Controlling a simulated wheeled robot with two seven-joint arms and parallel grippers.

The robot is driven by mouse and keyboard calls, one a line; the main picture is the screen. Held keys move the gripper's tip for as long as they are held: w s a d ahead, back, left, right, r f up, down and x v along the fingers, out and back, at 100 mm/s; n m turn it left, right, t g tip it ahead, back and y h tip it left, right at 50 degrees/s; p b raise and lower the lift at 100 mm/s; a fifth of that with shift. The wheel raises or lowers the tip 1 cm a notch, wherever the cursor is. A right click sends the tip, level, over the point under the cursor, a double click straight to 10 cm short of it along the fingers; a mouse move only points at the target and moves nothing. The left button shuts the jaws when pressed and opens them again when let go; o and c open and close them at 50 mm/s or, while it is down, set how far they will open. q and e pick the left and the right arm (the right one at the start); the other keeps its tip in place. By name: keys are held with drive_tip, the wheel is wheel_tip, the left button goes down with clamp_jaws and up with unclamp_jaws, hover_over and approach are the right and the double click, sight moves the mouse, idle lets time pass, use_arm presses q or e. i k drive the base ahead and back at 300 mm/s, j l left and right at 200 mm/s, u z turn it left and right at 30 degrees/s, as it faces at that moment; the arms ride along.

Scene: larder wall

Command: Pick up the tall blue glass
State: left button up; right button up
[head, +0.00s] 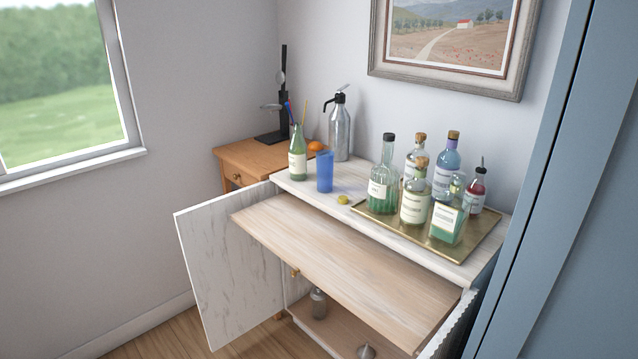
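The tall blue glass (325,172) stands upright on the white cabinet top (300,188), near its left end. A green bottle (297,153) with a pale label stands just left of it, and a silver siphon bottle (340,130) stands behind it. A small yellow-green piece (343,199) lies to its right. Nothing covers the glass. Neither of my grippers shows in the head view.
A brass tray (467,252) with several bottles fills the right of the top. A wooden shelf board (330,262) juts out in front, below the top. An open cabinet door (230,268) stands at the left. A wooden side table (246,157) is behind.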

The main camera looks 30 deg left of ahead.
sight(324, 158)
drive_tip(key=j+z, duration=0.2)
drive_tip(key=j, duration=0.35)
drive_tip(key=j+z, duration=0.2)
drive_tip(key=j, duration=0.3)
drive_tip(key=j+z, duration=0.2)
drive_tip(key=j, duration=0.35)
drive_tip(key=k+j+z, duration=0.2)
drive_tip(key=j, duration=0.3)
drive_tip(key=j+z, duration=0.2)
drive_tip(key=j, duration=0.35)
